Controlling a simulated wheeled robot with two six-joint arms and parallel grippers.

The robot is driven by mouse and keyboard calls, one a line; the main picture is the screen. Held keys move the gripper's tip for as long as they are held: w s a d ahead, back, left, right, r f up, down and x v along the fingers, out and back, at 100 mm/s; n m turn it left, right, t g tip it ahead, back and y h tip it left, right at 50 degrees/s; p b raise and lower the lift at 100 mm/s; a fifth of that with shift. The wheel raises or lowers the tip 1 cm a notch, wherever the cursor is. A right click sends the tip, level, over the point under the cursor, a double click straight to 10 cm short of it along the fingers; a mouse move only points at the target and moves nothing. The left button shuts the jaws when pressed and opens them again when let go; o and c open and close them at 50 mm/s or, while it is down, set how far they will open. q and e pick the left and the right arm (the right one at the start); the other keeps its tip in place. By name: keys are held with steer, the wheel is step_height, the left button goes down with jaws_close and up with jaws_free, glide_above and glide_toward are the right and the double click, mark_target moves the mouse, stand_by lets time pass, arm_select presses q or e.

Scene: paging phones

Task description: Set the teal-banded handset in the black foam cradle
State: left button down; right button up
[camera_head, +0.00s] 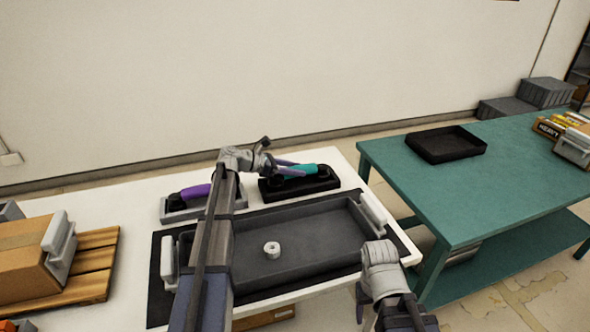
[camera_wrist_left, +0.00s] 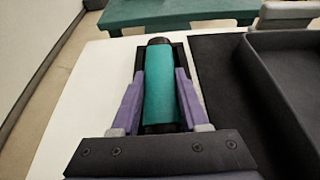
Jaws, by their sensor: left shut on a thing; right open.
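The teal-banded handset (camera_head: 299,170) lies lengthwise over the black foam cradle (camera_head: 324,183) at the back of the white table. My left gripper (camera_head: 290,168) is shut on the handset at its teal band. In the left wrist view the handset (camera_wrist_left: 160,82) sits between the two purple fingers of my left gripper (camera_wrist_left: 160,95), with dark cradle edges around its far end. I cannot tell whether it rests fully on the cradle floor. My right gripper (camera_head: 362,302) is open and empty at the table's front right, partly hidden by its own wrist.
A purple-banded handset (camera_head: 193,192) lies in a grey cradle (camera_head: 172,216) to the left. A grey tray (camera_head: 318,243) holding a small white roll (camera_head: 272,249) fills the front. A carton (camera_head: 22,255) stands at far left. A green table (camera_head: 470,195) stands right.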

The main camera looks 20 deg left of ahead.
arm_select(q)
steer(key=shift+f+b, duration=0.3)
steer(key=shift+f, duration=0.05)
steer(key=c, duration=0.7)
jaws_free()
steer(key=shift+p+v, duration=2.2)
steer(key=shift+v, duration=3.3)
steer(key=shift+r, duration=0.15)
